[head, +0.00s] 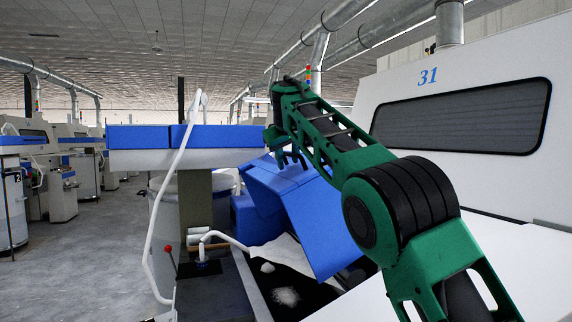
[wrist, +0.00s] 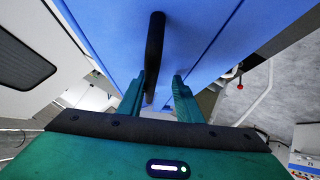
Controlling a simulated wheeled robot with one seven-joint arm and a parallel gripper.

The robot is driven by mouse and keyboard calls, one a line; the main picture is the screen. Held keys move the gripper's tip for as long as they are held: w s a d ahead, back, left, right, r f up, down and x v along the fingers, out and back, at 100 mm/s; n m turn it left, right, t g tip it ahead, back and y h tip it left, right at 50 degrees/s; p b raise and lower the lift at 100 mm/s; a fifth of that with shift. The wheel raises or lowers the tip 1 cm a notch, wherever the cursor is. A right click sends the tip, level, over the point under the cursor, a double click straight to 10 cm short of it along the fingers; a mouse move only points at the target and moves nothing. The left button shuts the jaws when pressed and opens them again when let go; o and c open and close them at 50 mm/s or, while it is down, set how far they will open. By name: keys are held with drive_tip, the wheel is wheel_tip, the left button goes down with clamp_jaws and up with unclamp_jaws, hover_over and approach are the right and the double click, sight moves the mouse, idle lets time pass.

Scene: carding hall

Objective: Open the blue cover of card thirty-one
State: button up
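The blue cover (head: 318,222) of card thirty-one (head: 428,77) is tilted up, with a dark opening (head: 290,292) showing below it. My gripper (head: 291,160) is at the cover's upper part in the head view. In the wrist view the blue cover (wrist: 205,35) fills the top middle, with a black bar handle (wrist: 155,45) on it. My gripper (wrist: 160,80) is open there, its two green fingers apart. The handle's lower end lies between them, nearer the left finger. I cannot tell whether either finger touches it.
White fluff (head: 286,297) lies in the opening. A blue-and-white overhead beam (head: 185,138) runs behind. The grey floor (head: 75,265) at left is clear. Other cards stand farther back.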

drive_tip(key=v, duration=1)
drive_tip(key=shift+s+r, duration=0.2)
drive_tip(key=shift+r, duration=0.05)
